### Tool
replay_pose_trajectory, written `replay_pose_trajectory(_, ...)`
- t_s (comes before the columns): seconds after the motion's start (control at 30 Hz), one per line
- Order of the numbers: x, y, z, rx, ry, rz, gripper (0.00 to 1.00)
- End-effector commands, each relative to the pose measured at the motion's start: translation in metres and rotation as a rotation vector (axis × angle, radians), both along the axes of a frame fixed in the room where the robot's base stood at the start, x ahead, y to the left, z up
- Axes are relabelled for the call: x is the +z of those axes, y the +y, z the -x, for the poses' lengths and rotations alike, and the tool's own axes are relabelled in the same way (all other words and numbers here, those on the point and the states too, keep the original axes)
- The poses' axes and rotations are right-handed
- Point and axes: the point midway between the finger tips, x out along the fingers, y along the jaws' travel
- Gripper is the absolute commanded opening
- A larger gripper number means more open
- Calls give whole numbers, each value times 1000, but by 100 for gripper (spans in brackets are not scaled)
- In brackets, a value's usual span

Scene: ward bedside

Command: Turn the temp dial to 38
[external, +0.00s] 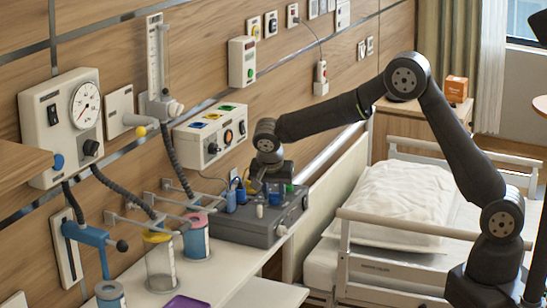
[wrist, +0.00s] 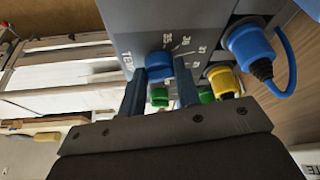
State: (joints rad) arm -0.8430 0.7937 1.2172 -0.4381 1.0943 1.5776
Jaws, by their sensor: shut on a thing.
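The grey unit (external: 238,231) stands on the white counter in the external view. In the wrist view, its grey face (wrist: 205,18) carries the word TEMP and a number scale, with 35 and 36 the clearest. The blue temp dial (wrist: 159,65) is beside that scale; its pointer cannot be made out. My gripper (wrist: 160,85) has one finger on each side of the dial and is shut on it. In the external view my gripper (external: 270,180) is over the unit's top and hides part of it.
A yellow connector (wrist: 223,82), a blue connector (wrist: 250,45) with a looped cable, and green parts sit close to the fingers. Wall panels (external: 212,137) and hoses are behind and left. The bed (external: 385,255) with rails is right of the unit.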

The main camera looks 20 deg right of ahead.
Motion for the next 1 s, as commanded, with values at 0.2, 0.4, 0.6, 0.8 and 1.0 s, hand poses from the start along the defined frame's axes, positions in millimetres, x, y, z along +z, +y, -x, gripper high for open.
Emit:
replay_pose_trajectory(0.2, -1, 2, -1, -196, 1, -1, 7)
replay_pose_trajectory(0.4, -1, 3, -2, -341, 1, 0, 7)
replay_pose_trajectory(0.6, -1, 3, -3, -441, 2, -1, 7)
replay_pose_trajectory(0.8, -1, 4, -3, -494, 1, -1, 7)
replay_pose_trajectory(1.0, 0, 4, -3, -509, 1, -1, 7)
